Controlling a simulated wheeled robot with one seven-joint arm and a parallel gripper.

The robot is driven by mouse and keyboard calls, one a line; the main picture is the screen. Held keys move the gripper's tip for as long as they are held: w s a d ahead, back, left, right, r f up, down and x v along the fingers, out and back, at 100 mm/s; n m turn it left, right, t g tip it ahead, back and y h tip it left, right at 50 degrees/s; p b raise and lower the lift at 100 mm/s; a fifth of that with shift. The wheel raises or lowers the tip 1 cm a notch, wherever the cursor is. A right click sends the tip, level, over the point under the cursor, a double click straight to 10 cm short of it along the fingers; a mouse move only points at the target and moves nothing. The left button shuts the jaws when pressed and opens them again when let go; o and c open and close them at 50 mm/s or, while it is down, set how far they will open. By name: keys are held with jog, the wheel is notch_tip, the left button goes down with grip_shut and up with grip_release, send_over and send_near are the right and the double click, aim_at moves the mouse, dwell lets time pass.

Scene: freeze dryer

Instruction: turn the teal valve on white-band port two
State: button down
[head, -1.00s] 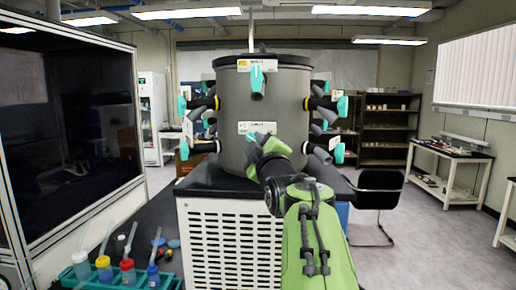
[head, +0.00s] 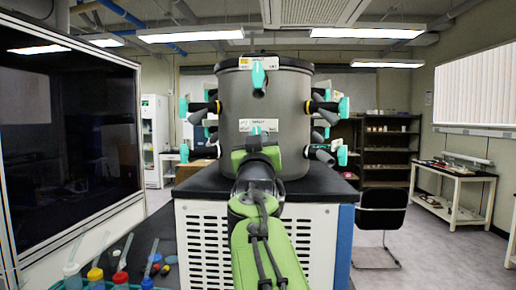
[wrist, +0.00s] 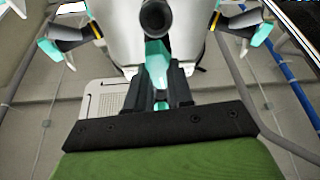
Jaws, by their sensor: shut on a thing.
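The grey freeze-dryer drum (head: 225,105) carries several black ports with teal valves around its side. My gripper (head: 257,148) is at the lower front port, below the front label. It is shut on that port's teal valve (wrist: 157,62), which sits between the dark fingers (wrist: 159,88) in the wrist view. In the head view only a bit of this valve (head: 257,130) shows above my gripper. The black port end (wrist: 156,17) shows just beyond the valve. Another teal valve (head: 258,74) hangs on the upper front port. The band colour on the gripped port is hidden.
Side ports with teal valves (head: 343,107) stick out right, and others (head: 184,107) stick out left, some with yellow bands. The drum stands on a black-topped white cabinet (head: 201,235). Bottles (head: 95,275) stand front left, beside a dark glass cabinet (head: 70,140). A black chair (head: 381,215) stands right.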

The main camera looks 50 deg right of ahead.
jog(key=shift+m+g+h, duration=0.4)
jog(key=shift+m+g, duration=0.1)
jog(key=shift+m, duration=0.7)
jog(key=c, duration=1)
grip_release()
jog(key=b+v, duration=0.4)
jog(key=v, duration=1.1)
jog(key=shift+a+f+b, duration=0.25)
jog(key=shift+f+b, duration=0.05)
jog(key=shift+s, duration=0.15)
